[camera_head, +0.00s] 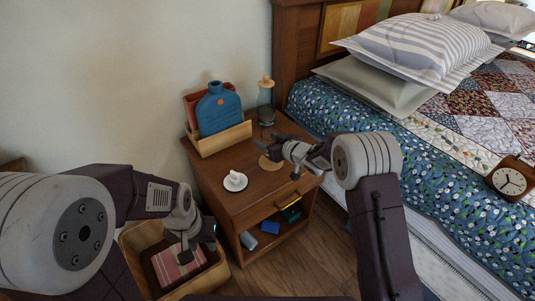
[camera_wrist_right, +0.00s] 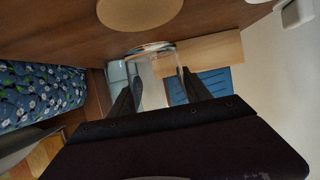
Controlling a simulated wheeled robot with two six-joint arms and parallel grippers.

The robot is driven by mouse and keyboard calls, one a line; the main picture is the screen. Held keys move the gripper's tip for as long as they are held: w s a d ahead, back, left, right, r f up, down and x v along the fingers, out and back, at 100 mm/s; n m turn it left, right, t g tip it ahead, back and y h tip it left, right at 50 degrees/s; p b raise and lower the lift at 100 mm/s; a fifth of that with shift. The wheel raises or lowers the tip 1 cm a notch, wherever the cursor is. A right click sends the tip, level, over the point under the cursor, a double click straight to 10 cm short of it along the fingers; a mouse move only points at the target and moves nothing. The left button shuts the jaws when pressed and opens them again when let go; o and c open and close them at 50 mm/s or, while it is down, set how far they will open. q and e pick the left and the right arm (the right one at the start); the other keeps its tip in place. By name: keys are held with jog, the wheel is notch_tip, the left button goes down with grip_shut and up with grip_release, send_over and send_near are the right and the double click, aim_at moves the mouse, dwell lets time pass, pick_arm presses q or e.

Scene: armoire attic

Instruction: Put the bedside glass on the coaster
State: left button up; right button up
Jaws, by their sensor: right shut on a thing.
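The clear bedside glass (camera_wrist_right: 154,82) is between the two fingers of my right gripper (camera_wrist_right: 155,92) in the right wrist view. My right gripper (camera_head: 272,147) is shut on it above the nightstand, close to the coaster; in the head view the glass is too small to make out. The coaster (camera_head: 267,163) is a flat round tan disc on the nightstand top, just below the right gripper in the picture. It also shows at the top of the right wrist view (camera_wrist_right: 140,12), apart from the glass. My left gripper (camera_head: 188,247) hangs over a wooden box; its opening is unclear.
On the nightstand (camera_head: 240,206) are a white cup on a saucer (camera_head: 235,182), a wooden holder (camera_head: 222,139) with a blue bottle-shaped item (camera_head: 218,108), and a stoppered carafe (camera_head: 266,100). The bed (camera_head: 430,150) stands right. The box (camera_head: 208,278) holds striped cloth (camera_head: 178,268).

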notch_tip(320, 180, down, 4)
jog(key=b, duration=0.2)
jog(key=shift+b, duration=0.35)
jog(key=shift+r, duration=0.1)
jog(key=o, duration=1.6)
jog(key=shift+f, duration=0.2)
jog(key=shift+c, duration=0.2)
jog(key=shift+r, duration=0.1)
